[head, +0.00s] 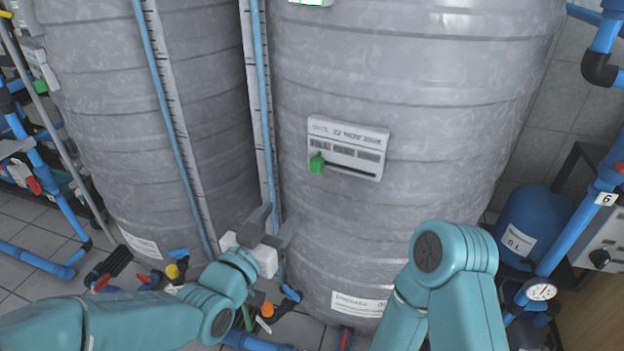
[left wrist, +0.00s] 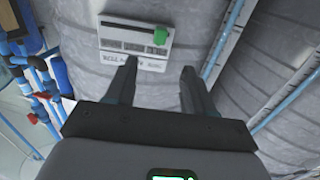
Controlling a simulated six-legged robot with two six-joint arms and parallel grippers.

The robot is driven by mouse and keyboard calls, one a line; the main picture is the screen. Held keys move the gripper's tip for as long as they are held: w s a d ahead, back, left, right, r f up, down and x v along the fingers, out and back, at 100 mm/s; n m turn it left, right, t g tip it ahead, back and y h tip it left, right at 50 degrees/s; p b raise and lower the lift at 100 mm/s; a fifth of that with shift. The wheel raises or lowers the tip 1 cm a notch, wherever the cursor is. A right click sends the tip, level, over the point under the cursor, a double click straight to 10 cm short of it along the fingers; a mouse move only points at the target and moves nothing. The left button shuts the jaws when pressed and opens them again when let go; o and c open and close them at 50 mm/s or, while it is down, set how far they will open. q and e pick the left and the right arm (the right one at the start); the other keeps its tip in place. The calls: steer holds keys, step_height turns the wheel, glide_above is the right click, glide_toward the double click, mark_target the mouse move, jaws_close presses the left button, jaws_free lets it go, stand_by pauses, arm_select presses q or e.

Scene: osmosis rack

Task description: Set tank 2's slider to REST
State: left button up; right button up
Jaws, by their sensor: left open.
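A white slider panel (head: 346,147) is on the front of the grey tank (head: 420,80) at the right. Its green knob (head: 317,163) sits at the left end of a dark slot, under the leftmost of the small labels, whose text is hard to read. My left gripper (head: 277,217) is open and empty, below and left of the panel, apart from the knob. In the left wrist view the panel (left wrist: 130,44) appears upside down, with the knob (left wrist: 160,36) beyond the open fingers (left wrist: 159,66). My right arm shows at the lower right of the head view; its gripper is outside the picture.
Another grey tank (head: 140,120) stands at the left, with level scales and blue tubes between the tanks. Pipes and coloured valves (head: 173,271) lie low in front. A blue vessel (head: 537,225) and gauge (head: 541,291) are at the right. The tank face around the panel is clear.

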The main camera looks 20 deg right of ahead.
mark_target(314, 172)
arm_select(q)
steer(key=x, duration=1.6)
steer(key=shift+a+b, duration=0.1)
steer(key=shift+b, duration=0.3)
steer(key=shift+c, duration=0.3)
jaws_close()
